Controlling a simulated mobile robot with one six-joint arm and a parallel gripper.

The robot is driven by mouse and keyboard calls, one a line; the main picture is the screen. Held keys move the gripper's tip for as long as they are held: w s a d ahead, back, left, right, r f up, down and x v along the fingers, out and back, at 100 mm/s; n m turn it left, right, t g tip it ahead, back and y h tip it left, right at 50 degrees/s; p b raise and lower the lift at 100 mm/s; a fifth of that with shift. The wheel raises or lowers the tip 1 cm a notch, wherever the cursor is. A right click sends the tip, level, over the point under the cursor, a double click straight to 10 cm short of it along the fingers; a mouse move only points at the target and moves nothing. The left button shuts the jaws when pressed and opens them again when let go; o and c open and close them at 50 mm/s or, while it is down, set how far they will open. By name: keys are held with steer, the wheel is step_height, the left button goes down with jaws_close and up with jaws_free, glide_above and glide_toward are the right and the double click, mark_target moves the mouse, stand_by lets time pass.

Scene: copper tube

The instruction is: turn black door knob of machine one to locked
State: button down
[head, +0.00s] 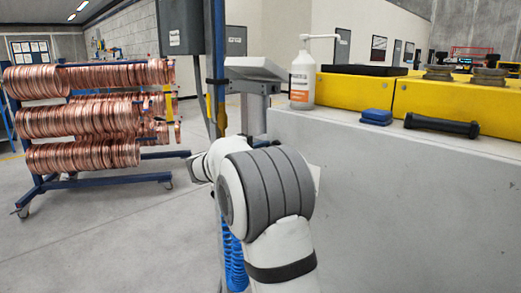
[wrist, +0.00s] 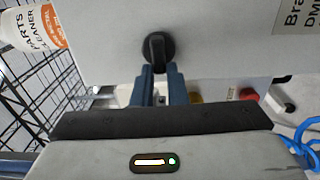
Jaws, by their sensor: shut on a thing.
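The black door knob (wrist: 158,46) is at the top middle of the wrist view, on a light grey panel (wrist: 220,40). It has a round base and a raised grip bar, which looks upright in this view. My gripper (wrist: 158,70) reaches up from below, and its two dark blue-grey fingers are shut on the lower end of the grip bar. The fingers cover part of the bar. In the head view my own arm hides the gripper and the knob. No locked or unlocked marking is readable.
A cleaner bottle (wrist: 35,28) and black wire mesh are at left in the wrist view. A red button (wrist: 249,93) and blue hose (wrist: 303,140) are at right. In the head view, a copper tube rack (head: 90,115) stands left; a grey machine side (head: 420,190) fills the right.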

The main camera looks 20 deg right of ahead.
steer(key=c, duration=1.4)
jaws_free()
steer(key=shift+c, duration=0.2)
steer(key=p+v, duration=0.1)
steer(key=v, duration=0.6)
steer(key=shift+s+a, duration=0.2)
steer(key=shift+a, duration=0.1)
